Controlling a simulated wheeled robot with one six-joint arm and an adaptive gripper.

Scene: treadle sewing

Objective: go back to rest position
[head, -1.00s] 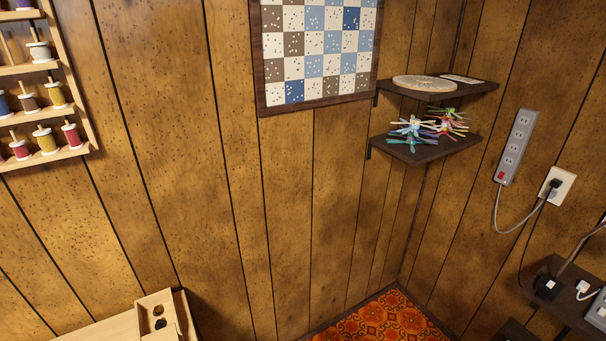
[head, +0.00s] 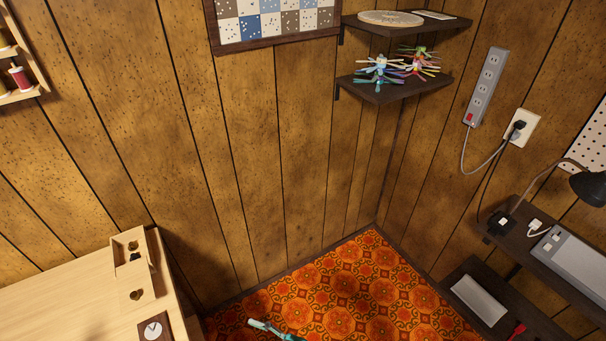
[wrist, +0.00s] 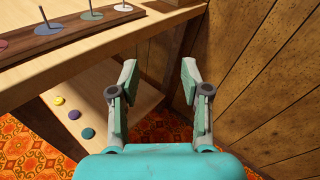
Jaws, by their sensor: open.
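My gripper (wrist: 160,85) shows in the wrist view with its two fingers spread apart and nothing between them. It is beside the end of a light wooden table (wrist: 188,25), with the panelled wall close on the right.
In the wrist view, a dark board with pegs and coloured discs (wrist: 65,38) lies on the table, and a lower shelf (wrist: 115,125) holds several coloured round pieces.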

